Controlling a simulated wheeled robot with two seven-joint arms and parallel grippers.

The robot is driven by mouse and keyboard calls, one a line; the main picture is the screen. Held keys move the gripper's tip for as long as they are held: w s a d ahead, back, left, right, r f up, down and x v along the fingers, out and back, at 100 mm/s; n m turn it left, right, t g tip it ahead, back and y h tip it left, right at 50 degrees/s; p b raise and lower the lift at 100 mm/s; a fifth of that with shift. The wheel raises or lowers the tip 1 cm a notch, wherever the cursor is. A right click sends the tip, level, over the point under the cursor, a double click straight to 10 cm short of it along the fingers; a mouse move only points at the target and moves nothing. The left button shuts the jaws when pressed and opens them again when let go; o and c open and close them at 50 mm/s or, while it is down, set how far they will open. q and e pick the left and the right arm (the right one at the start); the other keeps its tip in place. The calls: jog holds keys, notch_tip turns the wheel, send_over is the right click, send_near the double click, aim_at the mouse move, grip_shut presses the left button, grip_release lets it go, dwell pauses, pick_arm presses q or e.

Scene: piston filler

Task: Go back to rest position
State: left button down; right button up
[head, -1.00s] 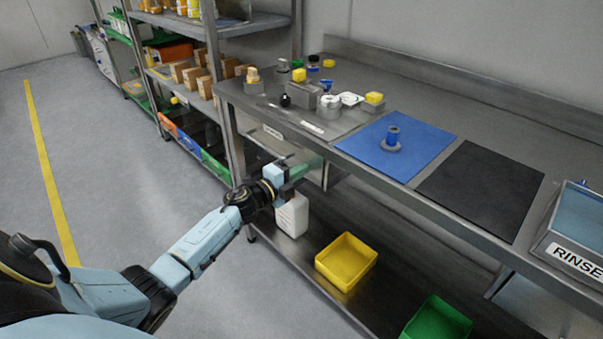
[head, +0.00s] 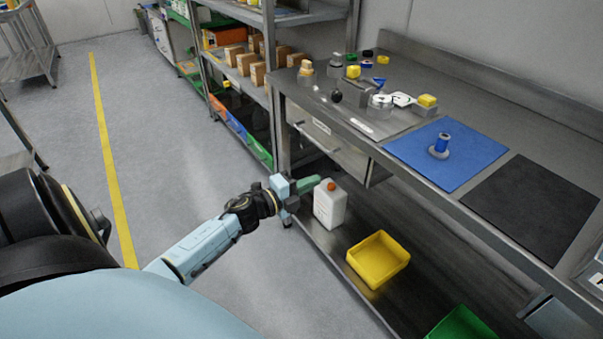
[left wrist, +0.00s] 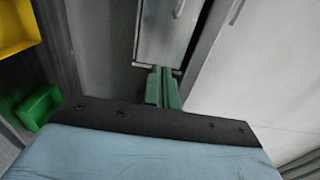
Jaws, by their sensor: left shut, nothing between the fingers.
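My left gripper (head: 309,183) reaches in from the left in the head view, with green fingers pointing toward the bench. It is shut and empty, below the drawer and beside the white bottle with an orange cap (head: 330,204). The left wrist view shows its two green fingers (left wrist: 163,88) pressed together with nothing between them. My right gripper is not in view.
A yellow bin (head: 378,260) and a green bin (head: 464,325) stand on the lower shelf. A blue mat (head: 418,164) with a blue-and-grey part and a black mat (head: 530,205) lie on top. A shelving rack (head: 282,20) stands behind. The floor at left is mostly open.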

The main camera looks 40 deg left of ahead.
pick_arm(q)
jog(key=shift+v, duration=1.25)
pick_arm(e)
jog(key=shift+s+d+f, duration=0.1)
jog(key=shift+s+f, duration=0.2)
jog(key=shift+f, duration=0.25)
pick_arm(q)
jog(key=shift+f, duration=0.1)
